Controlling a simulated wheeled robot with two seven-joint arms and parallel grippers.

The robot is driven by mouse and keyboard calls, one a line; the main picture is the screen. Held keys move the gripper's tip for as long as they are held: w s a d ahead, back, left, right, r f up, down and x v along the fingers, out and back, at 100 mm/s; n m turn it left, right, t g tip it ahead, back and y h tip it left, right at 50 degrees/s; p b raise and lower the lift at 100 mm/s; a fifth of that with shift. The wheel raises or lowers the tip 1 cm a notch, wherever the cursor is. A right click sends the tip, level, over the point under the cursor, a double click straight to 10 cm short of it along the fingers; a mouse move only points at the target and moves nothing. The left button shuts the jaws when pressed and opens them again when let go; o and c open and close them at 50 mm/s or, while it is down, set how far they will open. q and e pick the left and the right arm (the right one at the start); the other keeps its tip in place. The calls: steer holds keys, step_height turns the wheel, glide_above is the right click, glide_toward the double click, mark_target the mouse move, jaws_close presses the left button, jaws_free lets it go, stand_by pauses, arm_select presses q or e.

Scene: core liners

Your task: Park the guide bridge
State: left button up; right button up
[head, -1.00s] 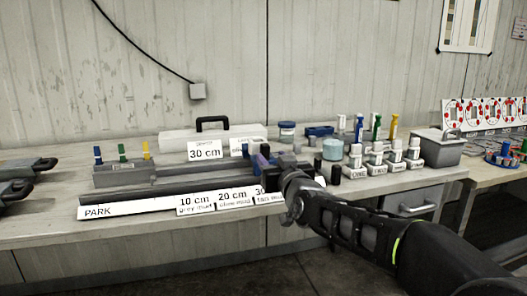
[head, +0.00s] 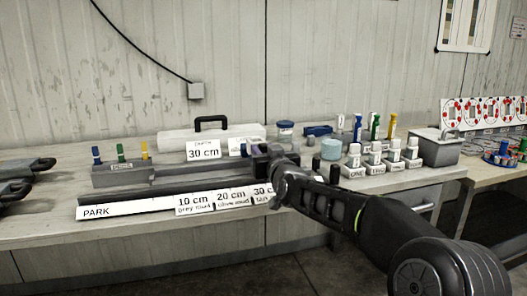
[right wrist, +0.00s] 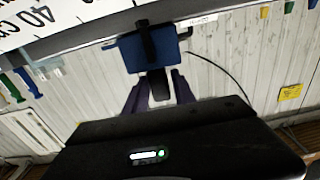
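The guide bridge, a dark block (head: 261,160), sits on the long dark rail trough (head: 165,187), near its right end above the 30 cm label. In the right wrist view I see a blue block with a black strap (right wrist: 130,54), which looks like part of the bridge. My right gripper (right wrist: 160,84) is at it, its purple fingers on either side of a short dark stem. I cannot tell whether they press on it. The PARK label (head: 97,212) marks the left end of the rail front.
Behind the rail lie a pale case with a black handle (head: 211,125) and a 30 cm card (head: 204,151). Blue, green and yellow pegs stand on a grey block (head: 118,175). To the right are a cyan jar (head: 331,149), white-capped bottles (head: 375,158) and a grey bin (head: 438,150).

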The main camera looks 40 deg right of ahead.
jaws_close()
stand_by(1.1)
